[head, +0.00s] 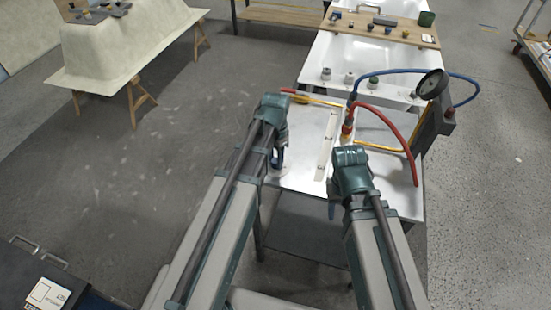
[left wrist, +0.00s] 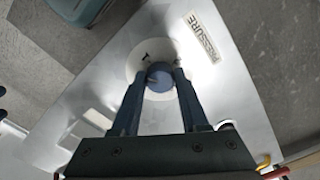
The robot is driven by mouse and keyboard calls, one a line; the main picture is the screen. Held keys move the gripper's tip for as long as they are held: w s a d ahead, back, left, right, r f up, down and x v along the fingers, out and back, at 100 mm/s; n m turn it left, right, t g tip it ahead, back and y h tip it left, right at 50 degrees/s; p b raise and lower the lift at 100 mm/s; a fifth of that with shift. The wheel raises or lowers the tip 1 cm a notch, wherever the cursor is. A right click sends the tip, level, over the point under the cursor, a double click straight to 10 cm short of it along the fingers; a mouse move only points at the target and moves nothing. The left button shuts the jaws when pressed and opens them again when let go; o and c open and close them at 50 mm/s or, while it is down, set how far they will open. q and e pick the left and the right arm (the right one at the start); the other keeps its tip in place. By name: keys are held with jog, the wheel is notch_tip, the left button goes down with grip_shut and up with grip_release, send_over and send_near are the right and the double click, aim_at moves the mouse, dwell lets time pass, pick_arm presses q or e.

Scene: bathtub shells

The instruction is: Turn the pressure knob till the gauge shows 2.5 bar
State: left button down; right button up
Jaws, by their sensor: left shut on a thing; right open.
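The blue pressure knob (left wrist: 160,72) sits on a round pale dial plate (left wrist: 147,52) in the left wrist view. A label reading PRESSURE (left wrist: 203,38) is beside it. My left gripper (left wrist: 160,80) is shut on the knob, one finger on each side. In the head view my left gripper (head: 278,158) is low over the white panel's left part, and my arm mostly hides the knob. My right gripper (head: 332,208) is open near the panel's front edge, mostly hidden by its wrist. The round dark gauge (head: 433,84) stands at the panel's right; its reading is too small to tell.
Several small fittings (head: 349,78) stand behind. A wooden board (head: 398,28) with parts lies further back. Open floor is at left.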

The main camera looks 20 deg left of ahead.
aim_at(275, 161)
pick_arm(q)
jog(key=shift+c, duration=2.1)
grip_release()
jog(key=shift+r, duration=0.15)
notch_tip(275, 161, up, 14)
jog(key=p, duration=1.4)
jog(key=shift+f, duration=0.2)
jog(key=s+d+f+n+y+b, duration=0.1)
jog(key=s+d+f+n+b, duration=0.2)
jog(key=s+d, duration=0.7)
jog(key=s+b, duration=0.1)
jog(key=s, duration=0.3)
jog(key=shift+d+f, duration=0.3)
jog(key=shift+f, duration=0.05)
